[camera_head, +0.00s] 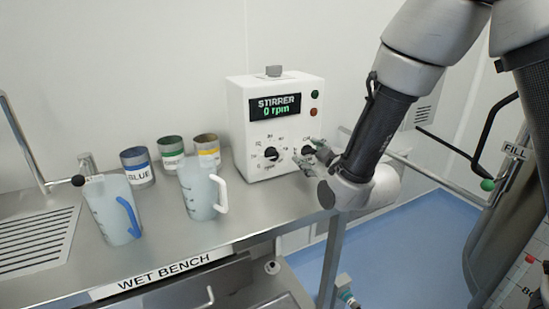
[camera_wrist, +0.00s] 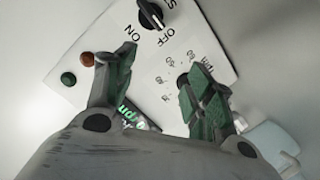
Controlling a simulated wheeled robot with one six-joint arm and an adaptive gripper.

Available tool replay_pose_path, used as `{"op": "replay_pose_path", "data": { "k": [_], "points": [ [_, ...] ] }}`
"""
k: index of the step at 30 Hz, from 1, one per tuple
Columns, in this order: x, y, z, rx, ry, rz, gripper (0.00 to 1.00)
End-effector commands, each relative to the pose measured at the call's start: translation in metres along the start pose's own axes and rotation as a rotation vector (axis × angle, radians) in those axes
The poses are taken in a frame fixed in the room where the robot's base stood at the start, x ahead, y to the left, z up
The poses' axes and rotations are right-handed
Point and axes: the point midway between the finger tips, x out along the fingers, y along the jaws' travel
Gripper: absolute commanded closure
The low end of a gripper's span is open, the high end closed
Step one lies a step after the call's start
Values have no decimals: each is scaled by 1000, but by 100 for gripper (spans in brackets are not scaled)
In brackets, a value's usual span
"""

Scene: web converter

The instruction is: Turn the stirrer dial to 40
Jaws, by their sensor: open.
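The stirrer (camera_head: 250,110) is a white box on the bench, its display (camera_head: 276,107) reading "STIRRER 0 rpm". Its black numbered dial (camera_head: 272,154) is at the lower left of the front; its pointer setting is too small to read. My gripper (camera_head: 309,155) is in front of the lower right of the panel, to the right of the dial. In the wrist view my gripper (camera_wrist: 161,61) is open and empty. The right finger hides most of the dial there, with several scale numbers showing beside it. A black OFF/ON knob (camera_wrist: 150,14) lies beyond the fingertips.
Green and red lamps (camera_head: 315,95) are on the stirrer's upper right. Two jugs (camera_head: 200,190) and several cans (camera_head: 171,152) stand to its left on the wet bench (camera_head: 185,237). A railing (camera_head: 440,178) and blue floor (camera_head: 400,250) lie to the right.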

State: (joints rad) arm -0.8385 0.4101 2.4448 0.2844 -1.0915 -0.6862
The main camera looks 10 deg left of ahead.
Motion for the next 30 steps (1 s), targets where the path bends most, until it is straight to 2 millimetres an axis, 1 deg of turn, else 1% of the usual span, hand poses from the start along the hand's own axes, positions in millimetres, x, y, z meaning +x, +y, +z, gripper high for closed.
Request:
{"op": "replay_pose_path", "data": {
  "k": [1,3,6,8,11,14,21,24,30],
  "points": [
    [4,-25,-2,-49,43,2,46],
    [5,-46,-9,-106,107,25,46],
    [4,-66,-16,-162,170,52,46],
    [3,-72,-19,-179,192,62,46],
    [8,-74,-22,-190,207,72,46],
    [21,-72,-25,-189,208,74,46],
    [60,-70,-33,-187,206,73,46],
    [71,-69,-35,-188,206,73,46],
    [78,-69,-37,-188,206,71,46]
  ]
}}
